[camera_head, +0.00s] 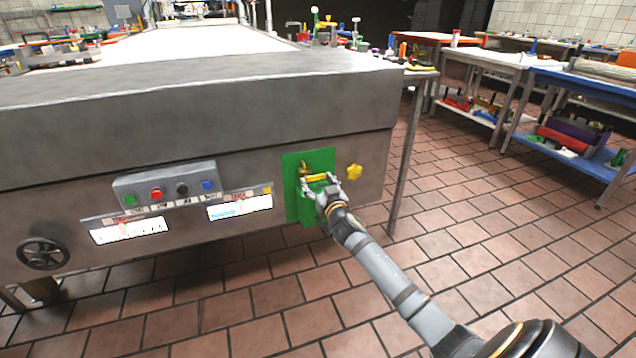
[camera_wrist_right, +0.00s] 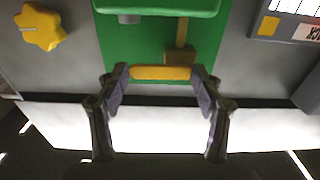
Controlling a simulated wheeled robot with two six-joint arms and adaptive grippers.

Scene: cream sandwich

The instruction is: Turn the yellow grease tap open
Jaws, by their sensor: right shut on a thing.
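The yellow grease tap shows as a short yellow bar (camera_head: 316,178) in front of a green plate (camera_head: 291,161) on the machine's grey side. In the right wrist view the yellow bar (camera_wrist_right: 160,73) lies crosswise between my fingertips. My right gripper (camera_head: 321,184) is shut on the bar, one finger at each end; in the right wrist view the gripper (camera_wrist_right: 160,80) has both fingers reaching up to it. A brass-coloured fitting (camera_head: 305,166) sits just above the bar in the head view. My left gripper is not in view.
A yellow star-shaped knob (camera_head: 354,172) sits right of the green plate. A button box (camera_head: 168,187) and a handwheel (camera_head: 43,254) are on the same side further left. A table leg (camera_head: 404,160) stands at right. The tiled floor (camera_head: 480,210) at right is clear.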

